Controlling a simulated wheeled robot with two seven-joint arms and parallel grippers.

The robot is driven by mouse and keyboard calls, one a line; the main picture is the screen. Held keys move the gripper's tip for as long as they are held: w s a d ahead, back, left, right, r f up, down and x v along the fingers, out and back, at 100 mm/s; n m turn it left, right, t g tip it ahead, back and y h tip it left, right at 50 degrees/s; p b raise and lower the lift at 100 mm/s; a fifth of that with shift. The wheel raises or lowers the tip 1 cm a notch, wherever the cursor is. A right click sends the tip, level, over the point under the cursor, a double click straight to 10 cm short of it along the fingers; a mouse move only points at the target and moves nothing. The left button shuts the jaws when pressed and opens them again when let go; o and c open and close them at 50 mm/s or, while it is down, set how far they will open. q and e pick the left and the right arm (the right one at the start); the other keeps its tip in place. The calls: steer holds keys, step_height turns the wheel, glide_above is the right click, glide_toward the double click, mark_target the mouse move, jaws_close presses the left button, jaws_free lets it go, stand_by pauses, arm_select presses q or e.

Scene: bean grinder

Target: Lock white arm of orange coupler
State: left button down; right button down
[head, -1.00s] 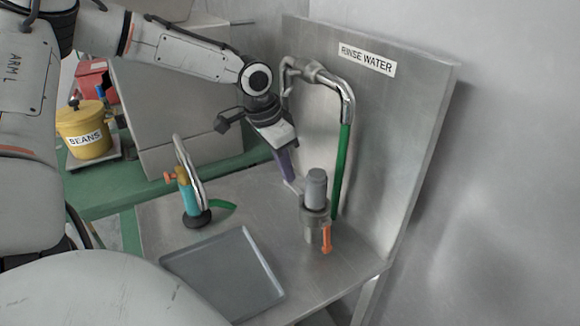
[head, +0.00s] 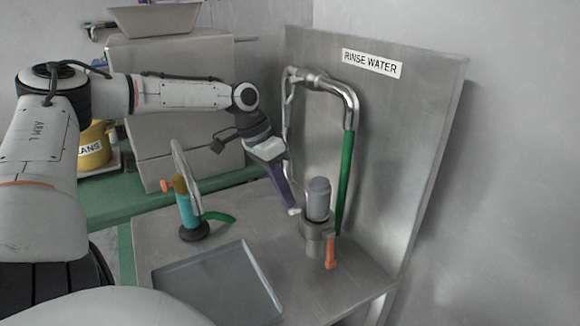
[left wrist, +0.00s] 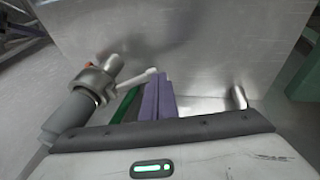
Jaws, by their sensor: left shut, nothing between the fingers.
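The coupler (head: 317,236) stands upright on the steel table, with a grey cylinder on top and an orange handle (head: 330,252) hanging at its front. Its short white arm (head: 295,211) sticks out to the left. In the left wrist view the white arm (left wrist: 138,79) reaches from the metal collar (left wrist: 95,80) toward my fingers. My left gripper (head: 290,204) has purple fingers, shut and empty, pointing down beside the arm's outer end. The fingers also show in the left wrist view (left wrist: 158,96). Whether they touch the arm I cannot tell. My right gripper is out of view.
A steel back panel labelled RINSE WATER (head: 372,64) carries a bent pipe with a green hose (head: 345,175) behind the coupler. A shallow grey tray (head: 165,272) lies at the front. A teal and orange valve fitting (head: 187,208) stands left. Bare table lies between.

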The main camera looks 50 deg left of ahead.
mark_target(289, 211)
arm_select(q)
step_height(289, 211, down, 2)
steer(key=shift+d+f+b, duration=0.1)
steer(key=shift+d+b, duration=0.05)
steer(key=shift+b, duration=0.65)
steer(key=shift+s+d+f+b, duration=0.1)
steer(key=shift+d+f+b, duration=0.35)
steer(key=shift+f+b, duration=0.25)
steer(key=shift+f, duration=0.1)
steer(key=shift+d+f, duration=0.1)
steer(key=shift+d, duration=0.05)
stand_by(0.5)
